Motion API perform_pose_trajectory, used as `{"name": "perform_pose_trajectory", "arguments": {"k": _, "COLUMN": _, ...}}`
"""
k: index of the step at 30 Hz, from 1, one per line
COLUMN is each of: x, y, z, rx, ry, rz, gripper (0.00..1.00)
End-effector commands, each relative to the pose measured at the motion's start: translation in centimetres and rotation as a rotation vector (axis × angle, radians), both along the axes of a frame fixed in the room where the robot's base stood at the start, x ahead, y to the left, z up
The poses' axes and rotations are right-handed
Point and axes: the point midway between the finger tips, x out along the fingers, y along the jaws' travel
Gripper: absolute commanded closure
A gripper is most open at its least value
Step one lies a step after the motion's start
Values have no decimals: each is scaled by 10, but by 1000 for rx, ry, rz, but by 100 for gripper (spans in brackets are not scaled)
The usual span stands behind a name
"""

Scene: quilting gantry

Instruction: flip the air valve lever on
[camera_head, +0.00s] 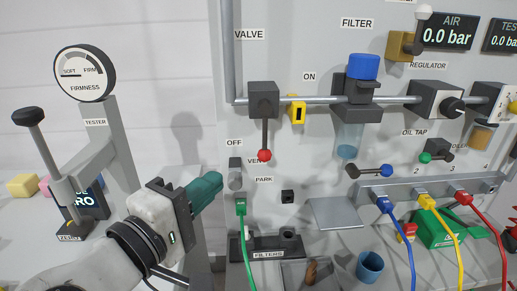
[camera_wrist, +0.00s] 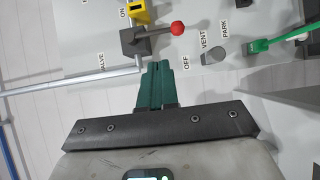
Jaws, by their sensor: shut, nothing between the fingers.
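The air valve is a dark block (camera_head: 263,99) on the grey pipe under the VALVE label. Its lever (camera_head: 265,132) hangs straight down and ends in a red ball (camera_head: 264,155); the OFF label is at lower left and the ON label at upper right. The red ball also shows in the wrist view (camera_wrist: 178,28). My gripper (camera_head: 218,180), with green fingers, is shut and empty, below and left of the red ball in the head view. In the wrist view its fingertips (camera_wrist: 157,64) are apart from the lever.
A yellow piece (camera_head: 298,111) sits on the pipe just right of the valve. A green hose (camera_head: 241,207) hangs by the PARK label, close to my gripper. The firmness tester (camera_head: 97,120) stands at left. The AIR display (camera_head: 447,31) reads 0.0 bar.

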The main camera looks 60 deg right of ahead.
Motion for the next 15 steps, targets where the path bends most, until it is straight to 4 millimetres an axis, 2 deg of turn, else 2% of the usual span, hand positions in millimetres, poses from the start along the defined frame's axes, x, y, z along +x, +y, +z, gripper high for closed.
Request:
{"name": "perform_pose_trajectory", "arguments": {"k": 10, "x": 0, "y": -4, "z": 0, "rx": 1, "ry": 0, "rz": -1, "gripper": 100}}
{"name": "perform_pose_trajectory", "arguments": {"k": 15, "x": 1, "y": -23, "z": 0, "rx": 2, "ry": 0, "rz": -4, "gripper": 100}}
